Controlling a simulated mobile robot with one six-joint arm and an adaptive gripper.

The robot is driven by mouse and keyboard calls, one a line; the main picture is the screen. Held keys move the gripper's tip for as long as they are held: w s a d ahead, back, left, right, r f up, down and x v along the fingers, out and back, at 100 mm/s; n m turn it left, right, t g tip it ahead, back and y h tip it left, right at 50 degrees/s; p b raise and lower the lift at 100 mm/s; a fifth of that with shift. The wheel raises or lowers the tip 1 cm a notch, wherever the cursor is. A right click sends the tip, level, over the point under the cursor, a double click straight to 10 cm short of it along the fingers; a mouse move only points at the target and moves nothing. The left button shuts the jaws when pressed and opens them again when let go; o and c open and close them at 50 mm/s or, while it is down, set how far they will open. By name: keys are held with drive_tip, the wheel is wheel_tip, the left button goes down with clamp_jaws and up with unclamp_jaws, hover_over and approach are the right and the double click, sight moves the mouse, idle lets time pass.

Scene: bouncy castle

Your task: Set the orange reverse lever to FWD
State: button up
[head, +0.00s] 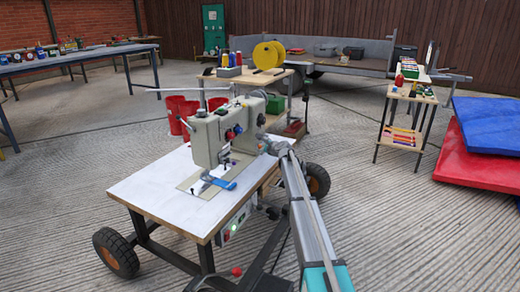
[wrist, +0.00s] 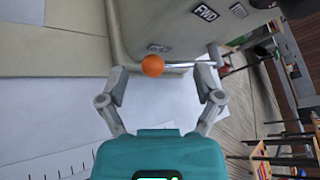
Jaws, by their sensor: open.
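The orange reverse lever shows as a round orange knob (wrist: 152,66) in the wrist view, beside the sewing machine's grey body. A plate marked FWD (wrist: 205,13) is at the upper right of it. A smaller plate (wrist: 158,48) sits close to the knob; its text is too small to read surely. My gripper (wrist: 163,76) is open, with one finger on each side of the knob and no clear contact. In the head view the sewing machine (head: 208,143) stands on its white table, and my gripper (head: 272,144) is at its right side. The lever is hidden there.
The white machine table (head: 150,190) has wheels and a blue piece (head: 219,183) at the needle area. Red containers (head: 181,112) stand behind the machine. A wooden cart with yellow spools (head: 265,56) is behind. Open floor lies to the right, before red and blue mats (head: 478,155).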

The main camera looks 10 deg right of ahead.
drive_tip(key=shift+x, duration=1.05)
drive_tip(key=shift+d+r, duration=0.1)
clamp_jaws()
